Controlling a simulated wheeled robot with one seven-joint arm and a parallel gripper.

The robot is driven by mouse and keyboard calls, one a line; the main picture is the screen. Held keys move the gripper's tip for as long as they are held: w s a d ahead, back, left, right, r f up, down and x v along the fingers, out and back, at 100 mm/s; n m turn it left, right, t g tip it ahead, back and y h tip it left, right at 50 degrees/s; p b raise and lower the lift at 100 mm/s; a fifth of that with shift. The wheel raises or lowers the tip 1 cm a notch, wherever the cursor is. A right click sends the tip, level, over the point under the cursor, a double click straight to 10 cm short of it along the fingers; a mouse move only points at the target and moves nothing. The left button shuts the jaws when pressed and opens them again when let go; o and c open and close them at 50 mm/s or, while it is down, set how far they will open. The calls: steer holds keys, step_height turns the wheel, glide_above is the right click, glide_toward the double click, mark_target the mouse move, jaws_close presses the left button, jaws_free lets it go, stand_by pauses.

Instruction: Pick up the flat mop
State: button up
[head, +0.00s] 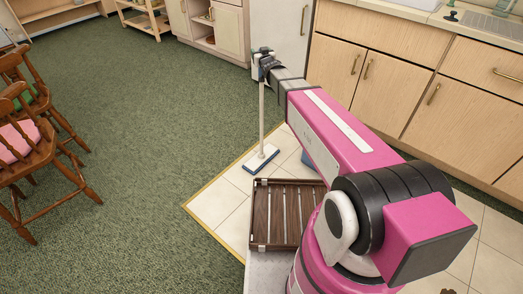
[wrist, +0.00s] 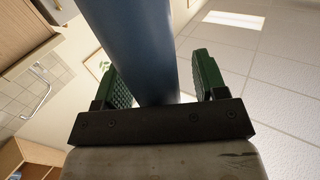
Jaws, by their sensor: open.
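The flat mop (head: 262,115) stands upright on the floor, with a thin pale pole and a flat blue-and-white head (head: 261,159) on the tiles. My gripper (head: 264,60) is at the top of the pole in the head view. In the wrist view my gripper (wrist: 163,82) has its two green-padded fingers apart, with a thick blue shaft (wrist: 135,40), apparently the mop's handle, between them. The shaft is close to the left finger, and a gap shows on the right. Whether it touches the left pad cannot be told.
A brown slatted wooden tray (head: 270,244) lies in front of the mop. A blue object (head: 308,158) is partly hidden behind my arm. Cabinets (head: 375,75) line the right, and wooden chairs (head: 35,145) stand left. The green carpet (head: 150,110) between is clear.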

steer(key=shift+c, duration=0.3)
jaws_close()
steer(key=shift+r, duration=0.1)
